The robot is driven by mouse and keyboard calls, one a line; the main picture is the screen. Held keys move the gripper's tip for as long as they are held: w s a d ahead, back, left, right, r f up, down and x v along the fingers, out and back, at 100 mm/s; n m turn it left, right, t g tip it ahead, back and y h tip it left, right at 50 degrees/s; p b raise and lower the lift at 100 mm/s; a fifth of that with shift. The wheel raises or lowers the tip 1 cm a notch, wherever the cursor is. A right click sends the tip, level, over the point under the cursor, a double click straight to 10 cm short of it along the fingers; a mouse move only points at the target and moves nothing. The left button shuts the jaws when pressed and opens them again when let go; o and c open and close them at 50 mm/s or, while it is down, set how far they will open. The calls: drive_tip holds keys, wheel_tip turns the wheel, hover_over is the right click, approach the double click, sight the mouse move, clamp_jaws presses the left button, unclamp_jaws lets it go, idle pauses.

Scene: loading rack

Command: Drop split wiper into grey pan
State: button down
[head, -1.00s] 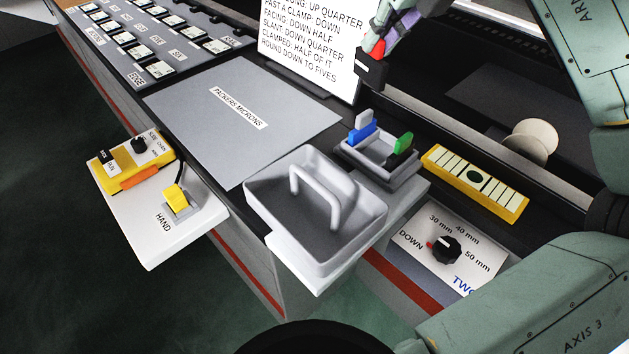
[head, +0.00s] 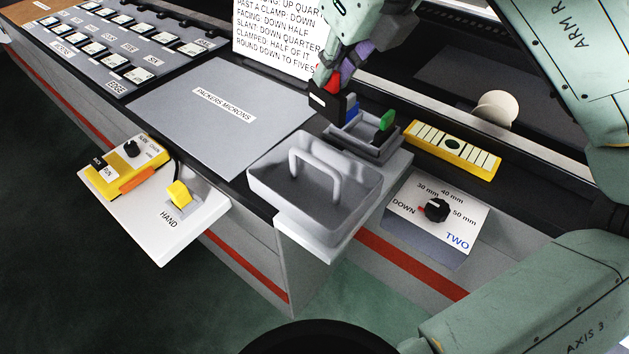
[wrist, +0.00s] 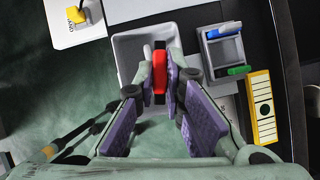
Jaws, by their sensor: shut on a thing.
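My gripper (head: 338,76) is shut on a wiper with a red grip and a dark block (head: 322,104) that carries a small white mark. In the wrist view the wiper's red part (wrist: 159,75) is between the purple finger pads (wrist: 160,92). The grey pan (head: 262,187) has a raised handle and sits at the bench's front corner. In the head view the wiper is above and behind the pan; in the wrist view it overlaps the pan (wrist: 122,48). I cannot tell its exact height. The pan's visible floor looks empty.
A yellow striped block (head: 455,150), a dial panel (head: 440,215) and a white shelf with a yellow control box (head: 130,165) are nearby. A flat grey plate (head: 190,135) lies left.

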sight(337, 94)
drive_tip(key=shift+f+b, duration=1.75)
drive_tip(key=shift+f, duration=1.05)
drive_tip(key=c, duration=1.6)
unclamp_jaws()
drive_tip(key=v, duration=1.2)
drive_tip(key=shift+r, duration=0.1)
